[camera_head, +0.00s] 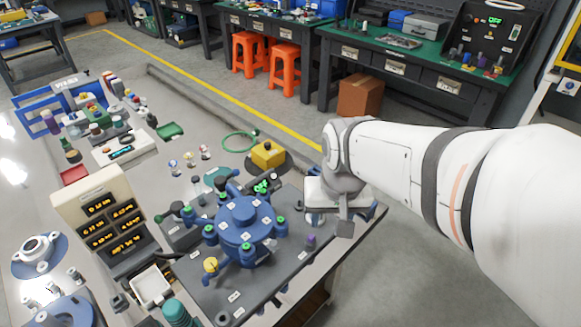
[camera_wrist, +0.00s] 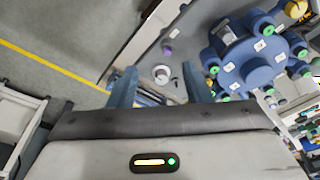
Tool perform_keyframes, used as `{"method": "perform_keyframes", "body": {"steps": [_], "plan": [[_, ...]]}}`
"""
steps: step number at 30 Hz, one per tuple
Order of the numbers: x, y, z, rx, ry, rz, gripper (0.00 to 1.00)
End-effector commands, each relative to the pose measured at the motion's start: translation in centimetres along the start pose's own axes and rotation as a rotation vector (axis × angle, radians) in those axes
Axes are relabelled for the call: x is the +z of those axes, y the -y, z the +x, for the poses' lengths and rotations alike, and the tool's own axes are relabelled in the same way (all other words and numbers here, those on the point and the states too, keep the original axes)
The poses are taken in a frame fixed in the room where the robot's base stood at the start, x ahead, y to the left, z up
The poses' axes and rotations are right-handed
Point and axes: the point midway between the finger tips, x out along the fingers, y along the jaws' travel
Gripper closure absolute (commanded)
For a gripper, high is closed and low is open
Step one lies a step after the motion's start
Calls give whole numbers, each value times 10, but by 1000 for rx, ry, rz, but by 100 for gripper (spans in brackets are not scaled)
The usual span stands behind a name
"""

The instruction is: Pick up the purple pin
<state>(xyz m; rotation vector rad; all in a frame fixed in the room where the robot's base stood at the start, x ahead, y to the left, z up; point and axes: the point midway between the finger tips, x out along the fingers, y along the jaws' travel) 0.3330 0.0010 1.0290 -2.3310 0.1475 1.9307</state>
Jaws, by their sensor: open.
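The purple pin (camera_head: 311,240) stands upright on the dark plate (camera_head: 215,300), at its right side near the blue fixture. In the wrist view the small purple pin (camera_wrist: 167,51) shows just beyond the fingertips, slightly right of the middle between them. My gripper (camera_head: 344,229) hangs above the right edge of the bench, to the right of the pin in the head view. In the wrist view my gripper (camera_wrist: 159,68) is open, with its two fingers wide apart and nothing held. A round silver knob (camera_wrist: 161,74) shows between the fingers, below the pin in the picture.
The blue round fixture (camera_head: 245,222) with green-capped posts stands close to the left of the pin. A yellow block (camera_head: 268,155) and a green ring (camera_head: 239,141) lie farther back. A display box (camera_head: 103,215) stands at left. Open floor lies right of the bench.

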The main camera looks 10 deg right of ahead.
Motion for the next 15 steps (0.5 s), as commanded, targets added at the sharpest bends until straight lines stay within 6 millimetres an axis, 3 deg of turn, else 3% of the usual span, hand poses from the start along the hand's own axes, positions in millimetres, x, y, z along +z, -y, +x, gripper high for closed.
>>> {"method": "perform_keyframes", "body": {"steps": [1,9,15], "plan": [[-9,2,16,4,26,45,55],[-58,9,91,37,121,336,55],[-78,11,133,62,161,482,55]]}}
